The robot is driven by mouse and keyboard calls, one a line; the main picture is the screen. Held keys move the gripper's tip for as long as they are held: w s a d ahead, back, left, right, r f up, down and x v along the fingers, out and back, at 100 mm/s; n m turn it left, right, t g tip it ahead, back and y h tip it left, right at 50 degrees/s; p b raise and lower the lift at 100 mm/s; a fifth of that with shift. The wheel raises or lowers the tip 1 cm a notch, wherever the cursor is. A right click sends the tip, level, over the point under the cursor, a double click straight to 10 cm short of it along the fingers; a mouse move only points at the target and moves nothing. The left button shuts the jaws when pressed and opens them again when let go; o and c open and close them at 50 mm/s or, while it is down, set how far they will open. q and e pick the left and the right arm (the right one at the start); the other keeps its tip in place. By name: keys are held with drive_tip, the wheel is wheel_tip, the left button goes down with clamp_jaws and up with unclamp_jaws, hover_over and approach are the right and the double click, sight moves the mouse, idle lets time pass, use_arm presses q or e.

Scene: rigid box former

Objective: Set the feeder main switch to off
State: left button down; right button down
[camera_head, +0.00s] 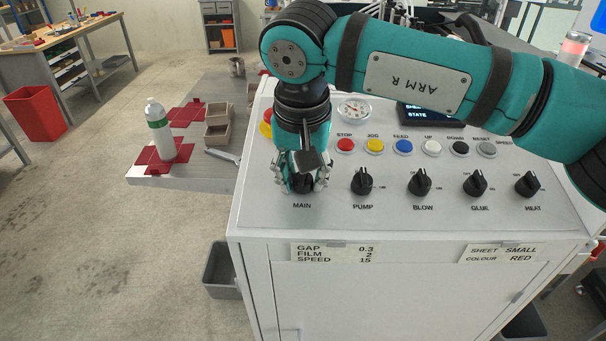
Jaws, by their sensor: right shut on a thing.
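The feeder main switch (301,184) is a black rotary knob above the label MAIN, at the left end of a row of knobs on the white control panel (400,215). My right gripper (302,182) comes down over it from above and is shut on it. The fingers and wrist hide most of the knob, so its pointer direction cannot be told. My left gripper is out of the picture.
To the right stand the PUMP knob (363,182) and several more knobs. Behind them is a row of push buttons, with STOP (345,145) nearest. A bottle (159,130) and small bins (218,125) stand on the grey surface at left.

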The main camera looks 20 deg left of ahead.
drive_tip(key=shift+r+n, duration=0.1)
drive_tip(key=shift+n, duration=0.9)
drive_tip(key=c, duration=0.9)
unclamp_jaws()
drive_tip(key=shift+c, duration=0.2)
drive_tip(key=v, duration=1.1)
drive_tip(key=shift+r, duration=0.45)
